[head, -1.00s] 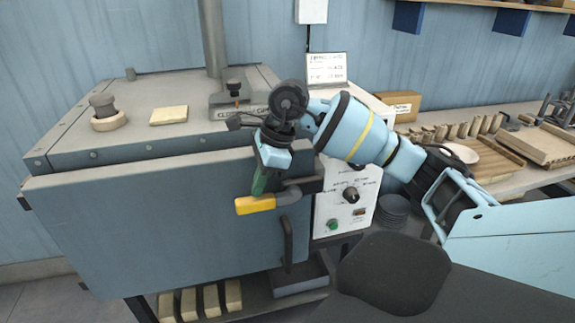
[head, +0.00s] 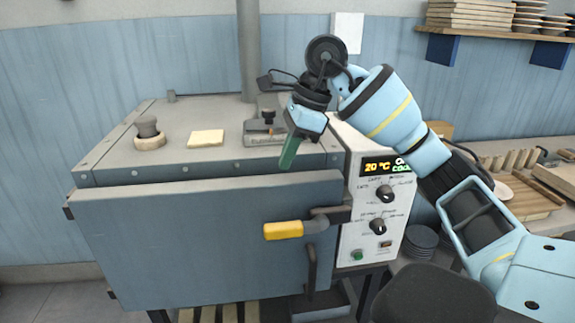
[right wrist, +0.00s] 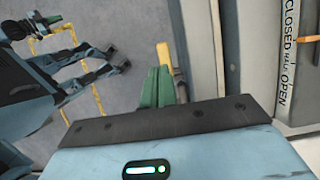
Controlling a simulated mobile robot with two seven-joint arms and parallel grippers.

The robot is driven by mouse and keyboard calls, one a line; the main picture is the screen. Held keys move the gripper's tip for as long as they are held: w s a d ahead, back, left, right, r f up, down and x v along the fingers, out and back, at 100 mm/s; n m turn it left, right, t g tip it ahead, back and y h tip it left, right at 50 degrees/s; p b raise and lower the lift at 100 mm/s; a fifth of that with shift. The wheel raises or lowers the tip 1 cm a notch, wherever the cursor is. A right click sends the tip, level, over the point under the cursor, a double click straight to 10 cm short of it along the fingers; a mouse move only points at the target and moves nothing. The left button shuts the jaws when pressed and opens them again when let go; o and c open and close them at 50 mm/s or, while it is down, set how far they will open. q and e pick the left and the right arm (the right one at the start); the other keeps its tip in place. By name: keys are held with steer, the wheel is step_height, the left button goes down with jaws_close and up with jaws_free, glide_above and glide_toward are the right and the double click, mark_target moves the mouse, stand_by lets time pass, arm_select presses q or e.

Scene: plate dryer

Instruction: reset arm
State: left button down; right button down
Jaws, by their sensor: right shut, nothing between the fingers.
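My right gripper (head: 288,153) is shut and empty, its green fingers pointing down. In the head view it shows in front of the dryer's top edge, above the yellow handle grip (head: 283,230), with a visible gap between them. In the right wrist view the shut green fingers (right wrist: 157,88) show with the yellow grip (right wrist: 164,54) just beyond them. The dryer (head: 200,245) has its front door closed as far as I can see. My left gripper is in neither view.
The control panel (head: 373,205) has knobs, a green button and a display reading 20 °C, partly hidden by my arm. Dark round plates (head: 421,240) are stacked right of it. A bench (head: 520,200) with wooden racks stands at the right. A shelf (head: 480,38) hangs above.

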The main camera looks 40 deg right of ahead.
stand_by(0.6)
steer(key=s+a+f+m+t+y, duration=0.1)
steer(key=s+a+f+m+y, duration=0.1)
steer(key=a+f+m+y, duration=0.65)
steer(key=s+a+f+m+t+y, duration=0.1)
steer(key=a+f+m+t+y, duration=0.15)
steer(key=a+f+y, duration=0.95)
steer(key=s+d+f+m+t+h, duration=0.1)
steer(key=s+f+m+t+h, duration=0.1)
steer(key=f+m+t+h, duration=0.8)
steer(key=s+d+f+m+t+h, duration=0.1)
steer(key=s+f+m+h, duration=0.2)
steer(key=m+h, duration=0.8)
steer(key=s+d+f+m+g, duration=0.2)
steer(key=s+f+m+g, duration=0.5)
steer(key=s+f+m, duration=0.6)
steer(key=s+f+h, duration=0.1)
steer(key=s+f, duration=0.2)
steer(key=s, duration=0.4)
steer(key=shift+d+f+m+g, duration=0.25)
steer(key=shift+f+m+g, duration=0.05)
steer(key=shift+g, duration=0.05)
